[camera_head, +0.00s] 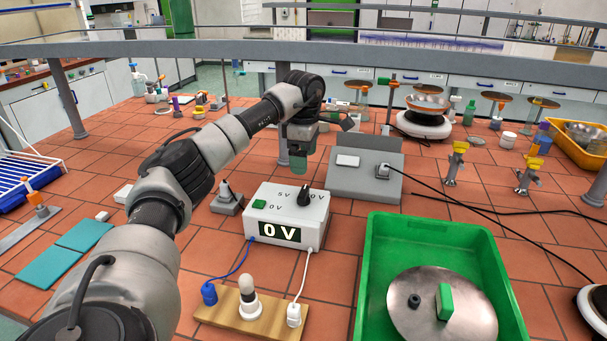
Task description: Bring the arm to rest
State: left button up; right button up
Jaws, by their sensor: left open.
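My left arm (218,143) comes in from the lower left and reaches out over the tiled bench. My left gripper (298,160) hangs pointing down behind the white power supply box (288,216), whose display reads 0 V. The gripper is small in view and partly dark; I see nothing held in it. It is apart from the box's front and its knob. My right gripper is not in view.
A wooden board with a bulb (249,298) stands in front, wired to the box by blue and white leads. A green tray (374,280) with a metal lid (405,312) is at right. A grey sloped socket stand (365,178) is behind. A metal rail (420,56) crosses above.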

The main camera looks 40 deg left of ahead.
pick_arm(q)
jog(key=shift+r, duration=0.4)
